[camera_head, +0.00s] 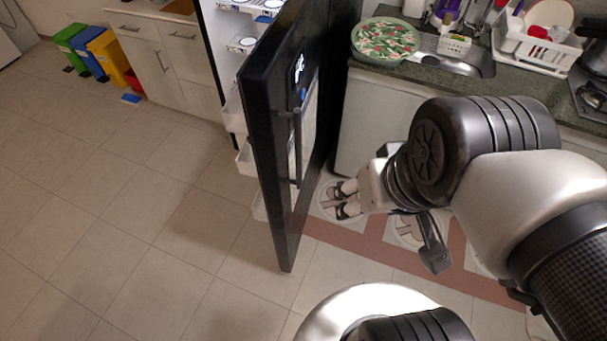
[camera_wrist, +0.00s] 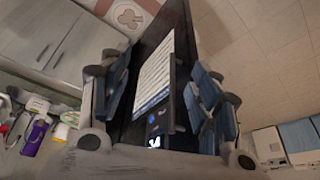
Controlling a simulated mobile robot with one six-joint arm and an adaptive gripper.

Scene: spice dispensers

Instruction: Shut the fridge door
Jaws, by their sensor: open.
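The black fridge door (camera_head: 272,130) stands wide open, swung out toward me in the head view. Its outer face carries a display panel, a light sheet and a long vertical handle (camera_head: 297,150). White shelves and bins (camera_head: 243,45) of the fridge show behind the door to the left. My gripper (camera_head: 341,200) is open and empty, a little to the right of the door's outer face. In the wrist view the door (camera_wrist: 180,40) with its white sheet (camera_wrist: 155,75) appears between my spread fingers (camera_wrist: 160,85). Contact with the door cannot be told.
A green counter (camera_head: 470,80) with a sink, a patterned bowl (camera_head: 386,40) and a dish rack (camera_head: 535,40) runs along the right. A reddish strip rug (camera_head: 380,250) lies on the floor under my arm. The tiled floor (camera_head: 130,200) left of the door is clear.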

